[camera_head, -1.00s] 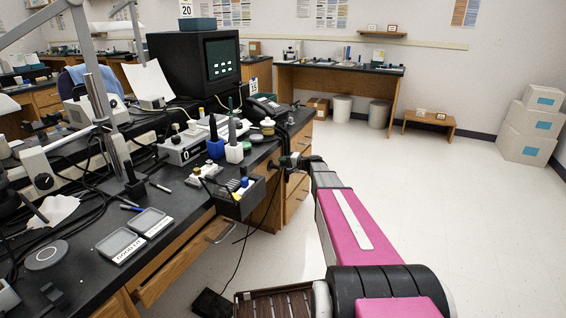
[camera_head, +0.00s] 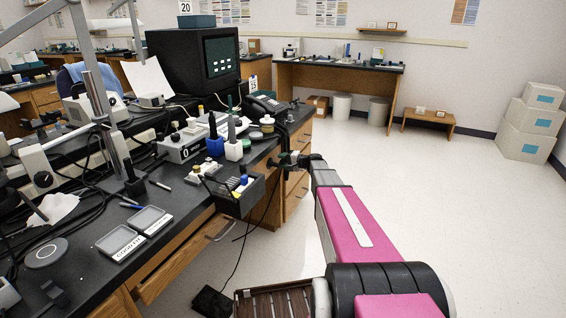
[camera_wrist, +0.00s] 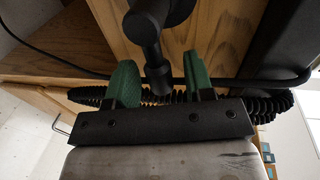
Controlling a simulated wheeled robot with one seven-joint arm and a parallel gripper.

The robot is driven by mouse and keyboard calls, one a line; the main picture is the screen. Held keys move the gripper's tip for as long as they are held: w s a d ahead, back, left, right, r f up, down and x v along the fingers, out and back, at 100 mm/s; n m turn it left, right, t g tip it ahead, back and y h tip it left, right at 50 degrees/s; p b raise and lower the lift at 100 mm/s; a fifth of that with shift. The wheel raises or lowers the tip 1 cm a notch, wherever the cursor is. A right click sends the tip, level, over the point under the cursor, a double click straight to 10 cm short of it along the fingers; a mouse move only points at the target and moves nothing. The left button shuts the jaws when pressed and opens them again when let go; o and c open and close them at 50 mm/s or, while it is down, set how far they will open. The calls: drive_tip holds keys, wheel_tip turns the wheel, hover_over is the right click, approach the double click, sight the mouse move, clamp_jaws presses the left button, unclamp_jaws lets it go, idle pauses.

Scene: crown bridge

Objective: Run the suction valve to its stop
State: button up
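The suction valve appears to be the black fitting (camera_wrist: 150,28) at the top middle of the wrist view, mounted against the wooden bench front. A black stem hangs down from it. My gripper (camera_wrist: 160,75) has two green fingers, set apart, with the stem in the gap between them. I see room beside the stem, and no firm contact shows. In the head view my gripper (camera_head: 283,161) is at the bench's front edge, right of the black bin. The valve is too small and covered to make out there.
A black ribbed hose (camera_wrist: 265,103) runs behind the fingers. The black bin (camera_head: 236,203) with bottles hangs at the bench edge. The black bench top (camera_head: 75,270) is crowded with instruments, trays and cables. The pale floor (camera_head: 440,180) on the right is open.

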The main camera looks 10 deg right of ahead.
drive_tip(key=v, duration=1)
drive_tip(key=shift+s+d, duration=0.2)
drive_tip(key=shift+d, duration=0.15)
drive_tip(key=shift+r, duration=0.1)
drive_tip(key=s+a+f+n+g+h, duration=0.2)
drive_tip(key=s+a+f+g, duration=0.1)
drive_tip(key=s+a, duration=0.4)
drive_tip(key=s+a+f+n+g+h, duration=0.1)
drive_tip(key=s+a+f+g+h, duration=0.2)
drive_tip(key=s, duration=0.6)
drive_tip(key=s+a+f+n+g+h, duration=0.1)
drive_tip(key=s+n+h, duration=0.1)
drive_tip(key=s, duration=0.7)
drive_tip(key=s+f+n+g+h, duration=0.1)
drive_tip(key=s+n+g+h, duration=0.1)
drive_tip(key=s+h, duration=0.3)
drive_tip(key=s, duration=0.4)
drive_tip(key=shift+s+a+f+g+h, duration=0.2)
drive_tip(key=shift+s+a+g+h, duration=0.1)
drive_tip(key=shift+a, duration=0.1)
